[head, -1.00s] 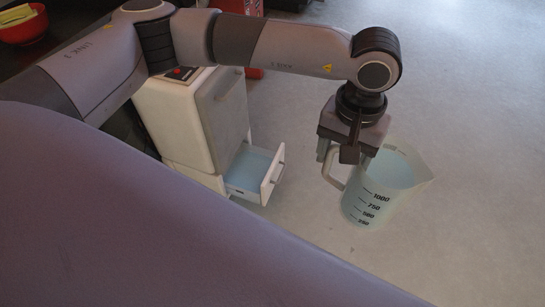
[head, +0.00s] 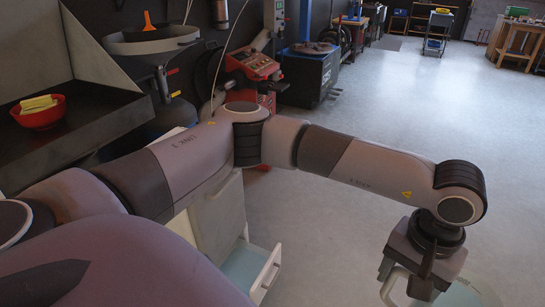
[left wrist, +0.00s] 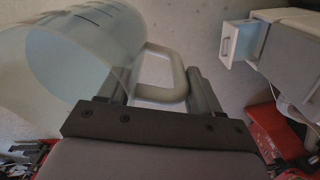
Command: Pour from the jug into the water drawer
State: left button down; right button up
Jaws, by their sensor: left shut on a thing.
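The jug (head: 462,295) is translucent with a pale handle. Only its top shows at the bottom right of the head view, cut off by the frame. In the left wrist view, the jug (left wrist: 90,45) fills the upper left, with a bluish tint inside. My left gripper (left wrist: 163,88) is shut on the jug's handle (left wrist: 168,62); in the head view, the gripper (head: 410,292) is at the bottom right. The water drawer (head: 262,273) is pulled open from a white cabinet, left of the gripper and apart from the jug. It also shows in the wrist view (left wrist: 240,45). My right gripper is not in view.
The white cabinet (head: 222,215) stands partly behind my left arm. A red bowl (head: 38,112) with yellow things sits on a dark bench at left. A red machine (head: 252,70) stands behind the arm. Grey floor at right is open.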

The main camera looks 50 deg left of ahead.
aim_at(255, 274)
jog(key=i+l+z, duration=0.1)
jog(key=i+z, duration=0.2)
jog(key=i, duration=0.7)
jog(key=i+u, duration=0.3)
jog(key=i, duration=0.15)
jog(key=i+l+u, duration=0.1)
jog(key=i+u, duration=0.2)
jog(key=i, duration=0.15)
jog(key=i+u, duration=0.65)
jog(key=u, duration=0.3)
jog(key=i+u, duration=0.15)
jog(key=u, duration=0.2)
jog(key=i+u, duration=0.1)
jog(key=u, duration=0.25)
jog(key=i+l+u, duration=0.1)
jog(key=u, duration=0.25)
